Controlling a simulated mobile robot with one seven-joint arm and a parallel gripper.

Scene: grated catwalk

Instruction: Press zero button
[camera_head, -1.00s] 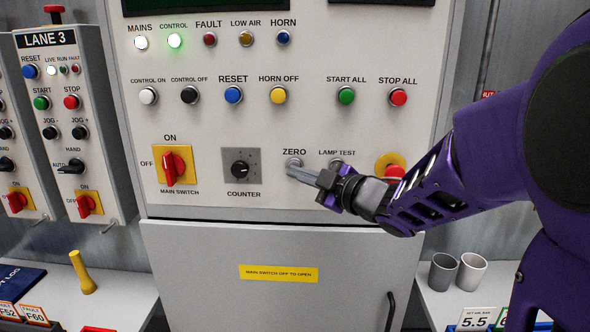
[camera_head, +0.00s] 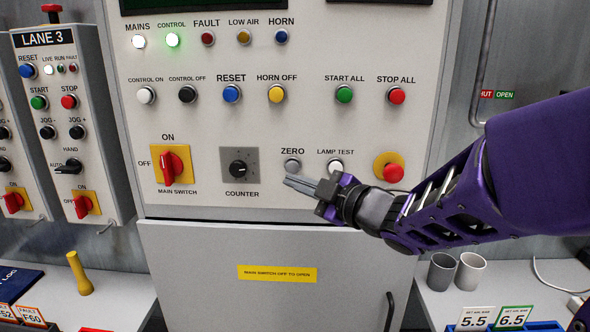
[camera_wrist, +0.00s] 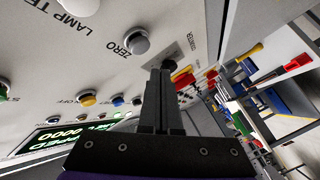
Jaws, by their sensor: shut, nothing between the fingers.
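The zero button (camera_head: 292,164) is a round grey button in a metal ring under the label ZERO on the light panel (camera_head: 300,125). It also shows in the wrist view (camera_wrist: 137,43), uncovered, with its label beside it. My gripper (camera_head: 287,182) is shut and empty, its tips a little below the zero button in the head view. In the wrist view my gripper's fingers (camera_wrist: 165,68) end beside the button, apart from it in the picture. The exact gap to the panel cannot be told.
The white lamp test button (camera_head: 336,166) and a red button on yellow (camera_head: 389,168) are to the right, near my wrist. The counter knob (camera_head: 239,168) and red main switch (camera_head: 172,164) are to the left. A cabinet door (camera_head: 200,250) is below.

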